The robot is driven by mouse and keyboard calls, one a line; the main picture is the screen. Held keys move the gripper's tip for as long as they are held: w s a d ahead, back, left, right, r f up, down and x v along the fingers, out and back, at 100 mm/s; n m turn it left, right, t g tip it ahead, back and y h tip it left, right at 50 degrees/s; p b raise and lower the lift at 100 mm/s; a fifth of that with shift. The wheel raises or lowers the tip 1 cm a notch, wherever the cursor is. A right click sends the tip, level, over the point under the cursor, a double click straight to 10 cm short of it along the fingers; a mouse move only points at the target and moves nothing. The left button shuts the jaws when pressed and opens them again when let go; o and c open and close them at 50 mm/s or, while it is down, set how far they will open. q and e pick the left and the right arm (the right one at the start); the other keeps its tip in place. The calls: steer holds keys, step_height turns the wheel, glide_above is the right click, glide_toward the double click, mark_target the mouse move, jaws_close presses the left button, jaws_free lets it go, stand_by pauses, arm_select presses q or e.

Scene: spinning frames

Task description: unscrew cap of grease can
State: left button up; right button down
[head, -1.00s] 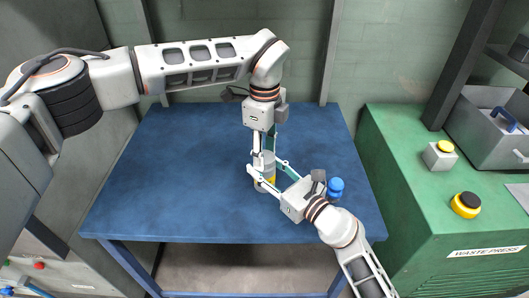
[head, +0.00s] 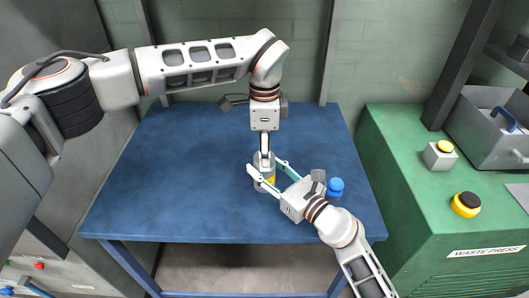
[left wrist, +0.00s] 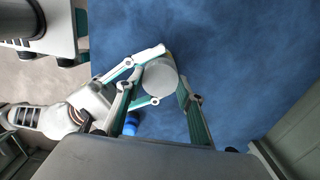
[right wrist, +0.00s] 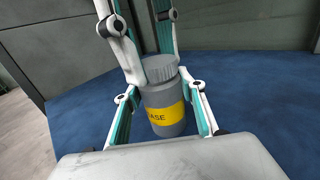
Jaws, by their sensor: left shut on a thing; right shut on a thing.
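The grease can (head: 271,181) stands upright on the blue table, grey with a yellow label. It also shows in the right wrist view (right wrist: 164,118), with its ribbed grey cap (right wrist: 161,68) on top. The round top of the cap fills the middle of the left wrist view (left wrist: 160,78). My left gripper (head: 264,155) points straight down from above, its fingers shut on the cap. My right gripper (head: 266,176) comes in low from the right, its fingers shut around the can body. Whether the cap has loosened cannot be told.
A blue object (head: 335,187) stands on the table (head: 180,170) just right of my right gripper. The left of the table is clear.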

arm_select(q)
steer(key=shift+r, duration=0.2)
steer(key=shift+r, duration=0.8)
steer(key=shift+r, duration=0.15)
steer(key=shift+r, duration=2)
arm_select(e)
steer(key=c, duration=1.2)
jaws_free()
